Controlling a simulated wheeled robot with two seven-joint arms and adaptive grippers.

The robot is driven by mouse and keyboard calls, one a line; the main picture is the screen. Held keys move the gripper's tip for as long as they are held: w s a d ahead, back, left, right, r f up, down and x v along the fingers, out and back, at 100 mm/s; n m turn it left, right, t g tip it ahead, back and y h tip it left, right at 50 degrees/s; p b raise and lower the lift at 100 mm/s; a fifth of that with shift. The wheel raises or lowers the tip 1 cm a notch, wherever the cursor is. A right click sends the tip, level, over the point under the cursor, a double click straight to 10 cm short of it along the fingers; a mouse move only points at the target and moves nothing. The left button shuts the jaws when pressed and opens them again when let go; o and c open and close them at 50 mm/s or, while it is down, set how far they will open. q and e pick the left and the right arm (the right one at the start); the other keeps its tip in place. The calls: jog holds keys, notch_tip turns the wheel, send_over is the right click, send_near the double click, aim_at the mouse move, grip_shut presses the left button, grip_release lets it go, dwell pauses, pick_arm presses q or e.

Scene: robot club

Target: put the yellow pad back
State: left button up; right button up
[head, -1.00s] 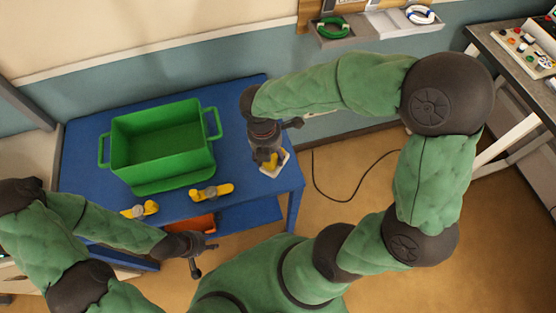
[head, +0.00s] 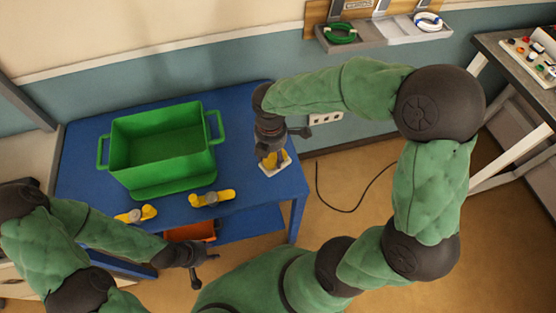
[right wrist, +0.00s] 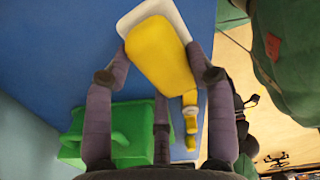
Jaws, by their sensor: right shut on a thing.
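The yellow pad (right wrist: 160,58) is between the fingers of my right gripper (right wrist: 161,72), which is shut on it. In the head view, my right gripper (head: 271,150) points down at the right end of the blue table and hides much of the pad (head: 284,158). A white square plate (head: 275,169) lies under the pad; its far edge (right wrist: 143,14) shows in the right wrist view. I cannot tell whether the pad touches the plate. My left gripper (head: 204,268) is open and empty, in front of the table.
A green bin (head: 160,190) stands on the blue table (head: 85,180). Two yellow pieces with grey parts (head: 211,198) (head: 136,214) lie along its front edge. An orange container (head: 190,231) sits on the lower shelf. A cable (head: 330,207) lies on the floor at right.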

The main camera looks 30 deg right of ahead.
jog(key=d+f, duration=0.1)
jog(key=w+d+f+b, duration=0.1)
jog(key=f, duration=0.1)
jog(key=w+d+f, duration=0.1)
jog(key=f, duration=0.1)
jog(key=shift+b, duration=0.3)
jog(key=shift+w+d+f+b, duration=0.1)
jog(key=shift+f+b, duration=0.45)
jog(key=shift+f, duration=1)
jog(key=shift+f, duration=0.1)
jog(key=o, duration=1)
notch_tip(320, 180, up, 12)
jog(key=p, duration=0.4)
